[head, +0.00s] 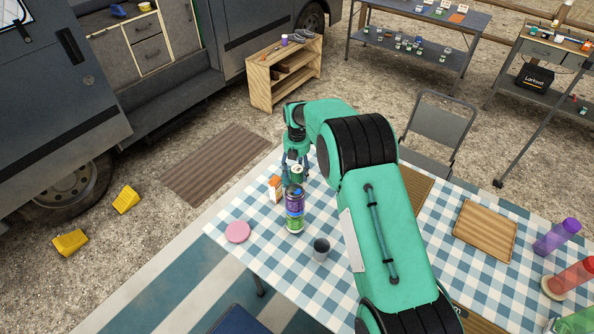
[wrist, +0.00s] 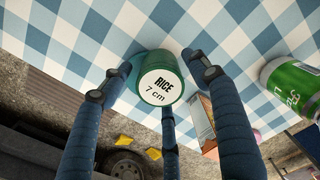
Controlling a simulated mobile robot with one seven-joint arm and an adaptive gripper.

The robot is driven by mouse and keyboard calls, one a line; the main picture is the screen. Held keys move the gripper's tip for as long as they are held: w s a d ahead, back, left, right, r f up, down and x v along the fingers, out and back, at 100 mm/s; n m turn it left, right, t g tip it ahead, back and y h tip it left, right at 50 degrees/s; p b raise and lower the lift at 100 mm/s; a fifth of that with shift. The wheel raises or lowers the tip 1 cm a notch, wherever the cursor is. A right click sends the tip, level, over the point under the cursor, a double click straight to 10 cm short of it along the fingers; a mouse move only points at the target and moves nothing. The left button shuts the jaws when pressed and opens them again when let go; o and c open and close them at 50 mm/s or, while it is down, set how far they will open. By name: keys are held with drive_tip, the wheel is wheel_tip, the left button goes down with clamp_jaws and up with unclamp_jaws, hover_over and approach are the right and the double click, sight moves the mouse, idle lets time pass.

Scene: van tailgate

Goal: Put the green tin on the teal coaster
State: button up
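In the head view the tin (head: 297,173) shows small, below my gripper (head: 296,165). In the wrist view the three fingers of my gripper (wrist: 160,78) are spread around the tin, with narrow gaps seeming to show beside it. I see no firm hold.
An orange-and-white carton (head: 275,188) and a tall purple-and-green can (head: 295,210) stand close to the tin. A pink coaster (head: 238,231) and a grey cup (head: 321,249) are nearer the front. A wooden tray (head: 485,230) and bottles (head: 557,236) are at right.

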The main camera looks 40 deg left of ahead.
sight(297, 169)
drive_tip(key=shift+r, duration=0.1)
wheel_tip(297, 169, up, 12)
drive_tip(key=p, duration=0.3)
idle(0.6)
idle(0.6)
